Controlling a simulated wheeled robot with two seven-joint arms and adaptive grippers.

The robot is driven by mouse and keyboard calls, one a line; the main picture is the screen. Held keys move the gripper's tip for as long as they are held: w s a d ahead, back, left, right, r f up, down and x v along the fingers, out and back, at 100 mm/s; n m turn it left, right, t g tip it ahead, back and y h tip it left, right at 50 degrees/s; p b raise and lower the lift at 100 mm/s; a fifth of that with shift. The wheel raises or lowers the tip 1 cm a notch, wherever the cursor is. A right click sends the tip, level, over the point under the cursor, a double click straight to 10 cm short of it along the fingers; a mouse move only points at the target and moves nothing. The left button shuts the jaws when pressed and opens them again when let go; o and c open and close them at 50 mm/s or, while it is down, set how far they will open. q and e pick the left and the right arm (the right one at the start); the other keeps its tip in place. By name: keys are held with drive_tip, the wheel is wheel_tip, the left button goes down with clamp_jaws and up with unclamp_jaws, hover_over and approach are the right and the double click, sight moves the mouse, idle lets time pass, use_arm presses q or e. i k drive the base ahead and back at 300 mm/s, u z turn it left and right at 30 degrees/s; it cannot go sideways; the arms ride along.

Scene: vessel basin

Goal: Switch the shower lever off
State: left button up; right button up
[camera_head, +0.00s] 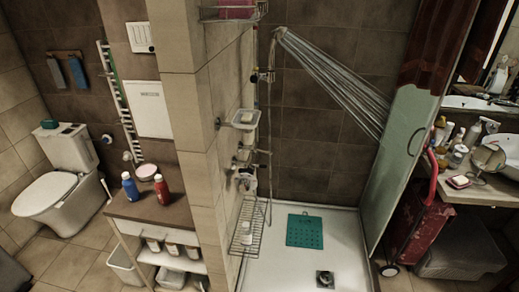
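The shower head (280,34) is high on the back wall of the stall. Water streams (335,85) spray from it down to the right. A metal shower mixer (242,157) sits on the tiled side wall, below a soap dish (245,118). The lever is too small to tell apart clearly from the mixer, and its position cannot be read. A hose hangs near the mixer. Neither of my grippers is in view.
A glass door (403,150) stands at the stall's right side. The white shower floor (275,270) holds a teal mat (305,231). A wire rack (247,228) hangs low by the side wall. A wooden cabinet (150,212) with bottles stands left of the wall.

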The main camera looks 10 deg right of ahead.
sight(254, 149)
drive_tip(key=z, duration=0.55)
drive_tip(key=k, duration=0.65)
drive_tip(key=z, duration=0.65)
drive_tip(key=i, duration=1.05)
drive_tip(key=u, duration=0.65)
drive_tip(key=i, duration=0.8)
drive_tip(key=u, duration=1.25)
drive_tip(key=i, duration=0.35)
drive_tip(key=u, duration=0.35)
